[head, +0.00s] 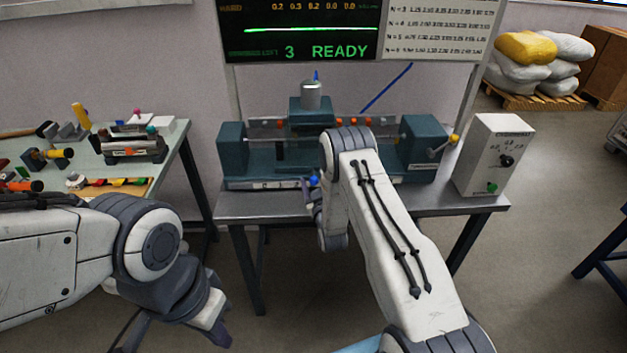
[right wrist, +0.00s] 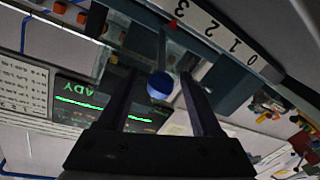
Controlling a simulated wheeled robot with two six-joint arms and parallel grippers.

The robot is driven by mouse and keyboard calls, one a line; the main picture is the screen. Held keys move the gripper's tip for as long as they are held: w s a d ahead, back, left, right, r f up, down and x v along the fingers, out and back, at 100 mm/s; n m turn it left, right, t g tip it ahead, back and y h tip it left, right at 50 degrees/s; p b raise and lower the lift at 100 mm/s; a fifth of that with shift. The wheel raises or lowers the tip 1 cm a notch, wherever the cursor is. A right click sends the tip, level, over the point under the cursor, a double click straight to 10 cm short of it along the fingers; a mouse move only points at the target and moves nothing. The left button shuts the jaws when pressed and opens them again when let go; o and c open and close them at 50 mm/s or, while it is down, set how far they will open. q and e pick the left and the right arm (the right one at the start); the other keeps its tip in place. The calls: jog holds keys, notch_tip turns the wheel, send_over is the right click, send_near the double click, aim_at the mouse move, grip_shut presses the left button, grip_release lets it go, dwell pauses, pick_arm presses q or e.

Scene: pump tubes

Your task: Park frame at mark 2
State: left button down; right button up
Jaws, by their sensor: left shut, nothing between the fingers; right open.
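A teal bench machine (head: 236,150) stands on the metal table; a teal centre block (head: 311,112) carries a silver cylinder. Which part is the frame is not clear. A numbered scale strip (right wrist: 225,42) shows 0 to 3 in the right wrist view. A small red mark (right wrist: 172,22) sits at its edge near 2 and 3. My open right gripper (head: 313,192) is at the machine's front edge. In the right wrist view a blue knob (right wrist: 160,86) appears between its fingers, contact unclear. My left gripper (head: 212,328), shut and empty, hangs low at left.
A screen (head: 300,30) reads "3 READY" behind the machine. A control box (head: 490,155) with a black knob and green button stands right on the table. A side table (head: 170,150) with tools and parts is at left. Sacks on a pallet (head: 535,96) are far right.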

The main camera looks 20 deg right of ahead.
grip_shut()
dwell(1.4)
